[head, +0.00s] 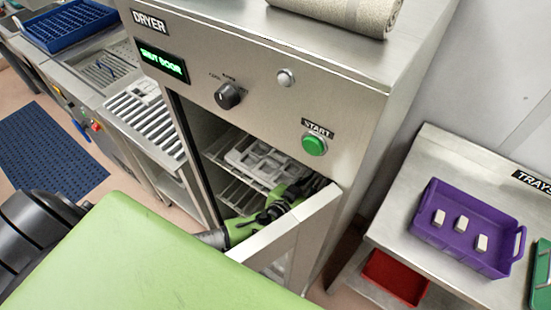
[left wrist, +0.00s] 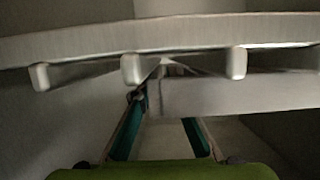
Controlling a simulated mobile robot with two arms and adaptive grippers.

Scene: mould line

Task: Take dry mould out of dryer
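The dryer (head: 262,95) stands in the middle of the head view, its door (head: 290,235) swung open. A pale grey mould (head: 262,160) with hollows lies on a wire rack (head: 228,185) inside. My left gripper (head: 308,187) reaches in between the door and the opening, at the mould's near right side. In the left wrist view its two teal-lined fingers (left wrist: 163,125) are apart, with nothing seen between them. A pale slab with short stubs (left wrist: 130,68) crosses above them; I cannot tell whether it is the mould. My right gripper is not in view.
The dryer's display (head: 163,62) reads "SHUT DOOR". A rolled towel (head: 350,12) lies on top. A roller rack (head: 145,115) is on the left. On the right table stands a purple tray (head: 458,250) with white blocks; a red tray (head: 395,278) is below.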

